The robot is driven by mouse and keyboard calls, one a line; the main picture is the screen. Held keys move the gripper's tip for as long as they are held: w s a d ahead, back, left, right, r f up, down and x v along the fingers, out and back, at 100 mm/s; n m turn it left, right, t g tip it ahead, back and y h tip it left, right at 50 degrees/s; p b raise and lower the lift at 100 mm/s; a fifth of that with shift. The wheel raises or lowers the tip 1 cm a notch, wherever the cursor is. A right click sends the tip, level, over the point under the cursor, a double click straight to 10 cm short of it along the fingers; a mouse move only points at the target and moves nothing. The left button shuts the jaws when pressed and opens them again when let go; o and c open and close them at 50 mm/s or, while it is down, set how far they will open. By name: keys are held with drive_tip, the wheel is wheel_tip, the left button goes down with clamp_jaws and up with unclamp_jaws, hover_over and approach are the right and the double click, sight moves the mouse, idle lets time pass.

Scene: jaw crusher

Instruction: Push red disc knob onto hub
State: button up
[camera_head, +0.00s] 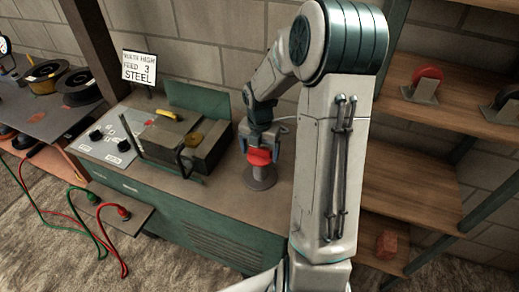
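The red disc knob (259,157) is on the green machine's top, directly above the grey round hub (261,180). The hub stands upright on a wide base, and the knob looks in line with it. I cannot tell whether the knob touches the hub or is seated on it. My gripper (260,150) points down over the hub. Its fingers lie at either side of the knob and look closed on it. The contact between fingers and knob is small and partly hidden.
The green machine (205,215) has a dark box-like unit (180,140) left of the hub, with a lever facing the hub. A sign (140,67) stands behind. Wooden shelves (410,180) rise at right, holding another red disc (430,73). Cables (100,225) hang at lower left.

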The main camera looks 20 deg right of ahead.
drive_tip(key=shift+o, duration=0.7)
wheel_tip(320, 180, up, 14)
drive_tip(key=shift+f, duration=0.1)
idle(0.3)
drive_tip(key=s+a+r+m+t, duration=0.1)
drive_tip(key=s+a+m, duration=0.4)
drive_tip(key=s+m, duration=0.5)
drive_tip(key=s+a+r+m+t, duration=0.1)
drive_tip(key=s+a+m, duration=0.3)
drive_tip(key=s+m, duration=0.5)
drive_tip(key=shift+s+a+m+t, duration=0.4)
drive_tip(key=shift+m+t, duration=0.1)
drive_tip(key=shift+m, duration=3.4)
